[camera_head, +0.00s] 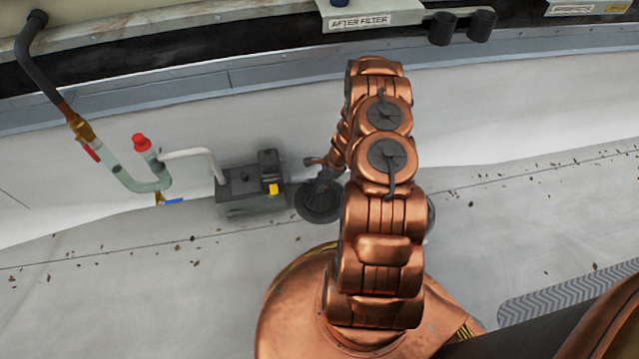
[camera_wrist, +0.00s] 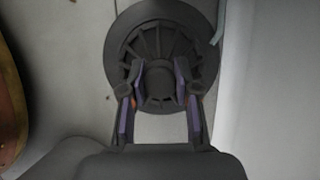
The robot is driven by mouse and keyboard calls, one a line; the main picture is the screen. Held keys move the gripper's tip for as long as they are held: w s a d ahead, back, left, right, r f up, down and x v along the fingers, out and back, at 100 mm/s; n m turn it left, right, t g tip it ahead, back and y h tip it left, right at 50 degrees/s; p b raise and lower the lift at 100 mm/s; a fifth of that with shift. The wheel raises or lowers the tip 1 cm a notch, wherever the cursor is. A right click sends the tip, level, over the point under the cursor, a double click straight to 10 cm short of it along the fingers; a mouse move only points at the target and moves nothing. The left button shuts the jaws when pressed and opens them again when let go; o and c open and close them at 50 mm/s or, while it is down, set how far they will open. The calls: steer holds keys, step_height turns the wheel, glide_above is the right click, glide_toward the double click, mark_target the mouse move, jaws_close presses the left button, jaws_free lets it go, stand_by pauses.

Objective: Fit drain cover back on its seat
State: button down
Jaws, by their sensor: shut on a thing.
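The drain cover is a round, dark, ribbed dome with a flat rim. In the wrist view the drain cover (camera_wrist: 161,22) fills the top middle, and my gripper (camera_wrist: 159,82) is shut on its raised central knob, with a finger on each side. In the head view the drain cover (camera_head: 319,203) shows low near the grey floor, beside the dark box, and my arm covers part of it. My gripper (camera_head: 325,178) is right above it. The seat under or near the cover is hidden, and I cannot tell whether the cover touches it.
A dark grey box (camera_head: 245,191) with a yellow part stands just left of the cover. A pale pipe with a red cap (camera_head: 141,143) and a dark hose (camera_head: 38,65) run further left. Dry leaf bits lie along the floor. A grey chevron strip (camera_head: 565,295) lies at right.

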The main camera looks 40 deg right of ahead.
steer(key=shift+f, duration=0.95)
stand_by(1.0)
steer(key=c, duration=0.8)
jaws_free()
steer(key=shift+o, duration=0.4)
steer(key=o, duration=0.4)
steer(key=shift+o, duration=0.2)
steer(key=shift+s+r, duration=0.1)
steer(key=shift+r, duration=0.05)
steer(key=shift+r+p, duration=1.45)
steer(key=shift+r, duration=1.45)
